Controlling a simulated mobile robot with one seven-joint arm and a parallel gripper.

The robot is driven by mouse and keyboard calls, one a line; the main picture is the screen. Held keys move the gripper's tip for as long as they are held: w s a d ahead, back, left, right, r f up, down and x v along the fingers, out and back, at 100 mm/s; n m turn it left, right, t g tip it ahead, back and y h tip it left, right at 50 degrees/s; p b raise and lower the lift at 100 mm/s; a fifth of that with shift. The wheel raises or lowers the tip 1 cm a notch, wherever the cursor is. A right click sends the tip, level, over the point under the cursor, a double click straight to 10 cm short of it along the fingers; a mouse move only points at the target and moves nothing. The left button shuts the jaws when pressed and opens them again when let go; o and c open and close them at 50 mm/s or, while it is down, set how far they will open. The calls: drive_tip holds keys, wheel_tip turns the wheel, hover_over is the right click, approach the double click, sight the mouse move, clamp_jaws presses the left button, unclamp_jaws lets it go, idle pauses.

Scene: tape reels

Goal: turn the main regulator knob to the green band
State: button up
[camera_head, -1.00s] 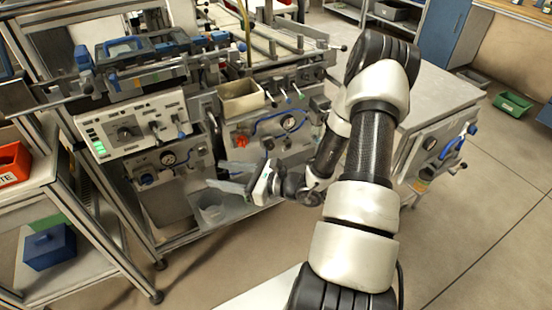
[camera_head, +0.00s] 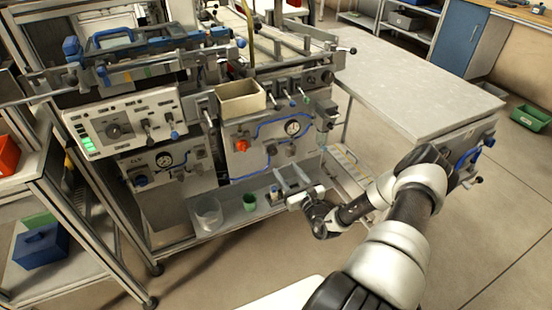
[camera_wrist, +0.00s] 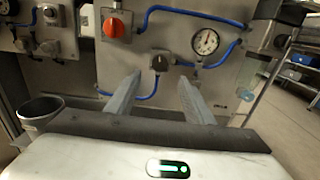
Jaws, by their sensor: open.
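A dark knob (camera_wrist: 160,62), apparently the main regulator knob, sits on the grey panel, joined by blue tubing to a round white gauge (camera_wrist: 206,42). In the head view the knob (camera_head: 271,150) is small, below and left of the gauge (camera_head: 292,127). A green band is too small to make out. My gripper (camera_head: 288,171) is open and empty, below and in front of the knob. In the wrist view the gripper (camera_wrist: 160,77) points at the panel with the knob between and beyond its fingertips, apparently not touching it.
A red knob (camera_wrist: 116,25) is up and left of the dark knob. A second panel with its own gauge (camera_head: 164,160) is at left. A beige bin (camera_head: 240,98) sits above.

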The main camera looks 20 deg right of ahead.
sight(273, 153)
drive_tip(key=w+b, duration=0.2)
drive_tip(key=w, duration=0.7)
drive_tip(key=shift+w+a, duration=0.15)
drive_tip(key=shift+w, duration=0.1)
drive_tip(key=c, duration=1)
drive_tip(key=shift+c, duration=0.2)
drive_tip(key=shift+r+m, duration=0.1)
drive_tip(key=shift+m, duration=0.2)
drive_tip(key=m+p, duration=0.2)
drive_tip(key=m, duration=0.2)
drive_tip(key=shift+m, duration=0.4)
drive_tip(key=m, duration=0.5)
drive_tip(key=shift+m, duration=0.3)
drive_tip(key=shift+p, duration=0.3)
